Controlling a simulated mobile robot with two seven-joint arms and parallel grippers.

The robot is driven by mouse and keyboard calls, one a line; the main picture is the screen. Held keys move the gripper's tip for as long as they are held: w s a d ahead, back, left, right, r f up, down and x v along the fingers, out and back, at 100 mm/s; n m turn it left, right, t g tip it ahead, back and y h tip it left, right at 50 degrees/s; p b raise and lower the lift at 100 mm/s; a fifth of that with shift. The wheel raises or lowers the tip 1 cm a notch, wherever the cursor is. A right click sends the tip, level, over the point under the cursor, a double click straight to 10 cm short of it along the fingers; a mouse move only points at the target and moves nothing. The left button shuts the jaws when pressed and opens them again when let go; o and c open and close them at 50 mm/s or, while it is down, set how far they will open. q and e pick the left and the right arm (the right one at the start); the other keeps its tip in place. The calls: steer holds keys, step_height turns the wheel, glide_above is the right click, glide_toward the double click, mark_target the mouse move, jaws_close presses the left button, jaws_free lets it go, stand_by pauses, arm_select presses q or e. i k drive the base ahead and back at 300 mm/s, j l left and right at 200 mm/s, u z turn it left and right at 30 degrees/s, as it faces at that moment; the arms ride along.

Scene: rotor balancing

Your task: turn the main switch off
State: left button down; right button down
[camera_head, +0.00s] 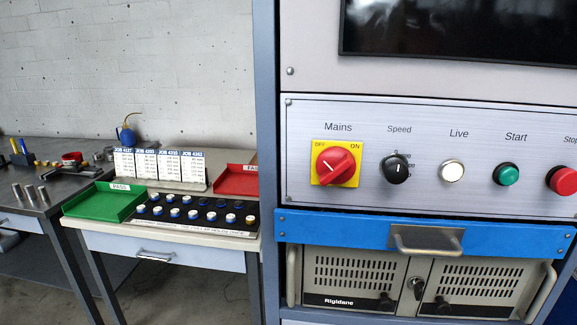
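The main switch (336,166) is a red rotary knob on a yellow plate (318,181), under the label "Mains" on the grey control panel (300,120). The plate reads OFF at its upper left and ON at its upper right. A short white mark shows on the left part of the knob's face; I cannot tell for certain which position it is set to. Nothing touches the switch. Neither of my grippers is in view.
Right of the switch are the Speed knob (397,169), the pale Live lamp (452,171), the green Start button (506,174) and the red Stop button (563,180). A blue drawer front with a handle (427,240) juts below. A bench with a green tray (104,203) stands left.

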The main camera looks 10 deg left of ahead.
mark_target(334, 165)
steer(key=j+z, duration=0.15)
steer(key=j, duration=1.5)
steer(key=k, duration=0.05)
